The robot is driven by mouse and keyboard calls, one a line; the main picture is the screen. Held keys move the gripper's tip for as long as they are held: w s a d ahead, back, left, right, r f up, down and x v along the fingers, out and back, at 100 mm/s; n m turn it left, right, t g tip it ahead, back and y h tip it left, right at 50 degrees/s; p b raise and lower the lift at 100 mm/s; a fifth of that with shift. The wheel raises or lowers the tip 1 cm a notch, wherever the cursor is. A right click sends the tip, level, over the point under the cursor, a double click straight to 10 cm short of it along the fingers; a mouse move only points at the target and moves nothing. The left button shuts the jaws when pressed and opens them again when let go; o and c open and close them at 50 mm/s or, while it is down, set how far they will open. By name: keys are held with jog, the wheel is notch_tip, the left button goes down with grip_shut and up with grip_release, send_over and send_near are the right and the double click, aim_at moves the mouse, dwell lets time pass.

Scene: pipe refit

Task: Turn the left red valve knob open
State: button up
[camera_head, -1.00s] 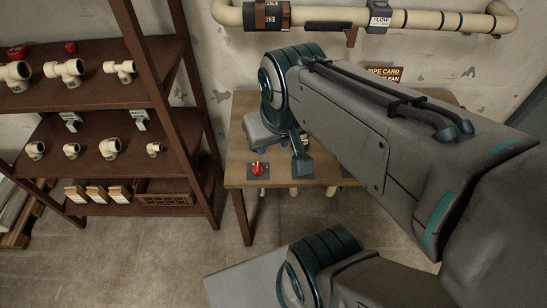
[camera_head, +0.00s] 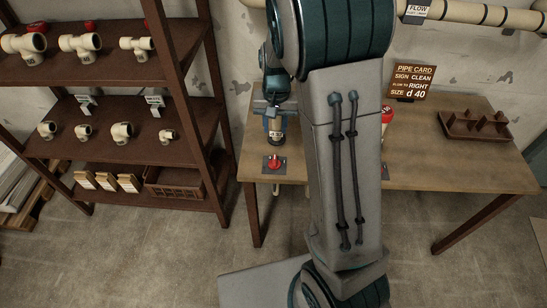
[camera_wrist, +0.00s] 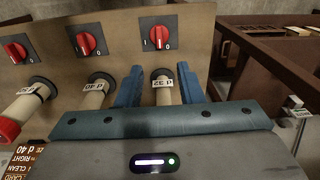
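The left red valve knob (camera_head: 273,162) sits on a dark plate at the table's front left. The wrist view looks back from the far side, so the same knob (camera_wrist: 160,37) is the rightmost there, marked 1 and 0, its grip roughly upright. My gripper (camera_wrist: 160,88) is open, its blue fingers either side of a cream pipe stub (camera_wrist: 163,95) labelled d 32, with gaps showing. In the head view my gripper (camera_head: 276,118) is behind the knob, apart from it. Two more red knobs, the middle one (camera_wrist: 86,40) and the far one (camera_wrist: 15,49), show in the wrist view.
A second stub (camera_wrist: 97,94), labelled d 40, and a red-capped one (camera_wrist: 12,125) stand beside my gripper. The table (camera_head: 450,172) holds a sign card (camera_head: 411,81) and a brown tray (camera_head: 476,130). A fittings shelf (camera_head: 110,143) stands left. My arm hides the table's middle.

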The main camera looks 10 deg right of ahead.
aim_at(274, 159)
jog(key=f, duration=1)
jog(key=w+f, duration=0.1)
jog(key=f, duration=0.5)
jog(key=shift+c, duration=0.3)
jog(key=shift+r, duration=0.1)
grip_shut()
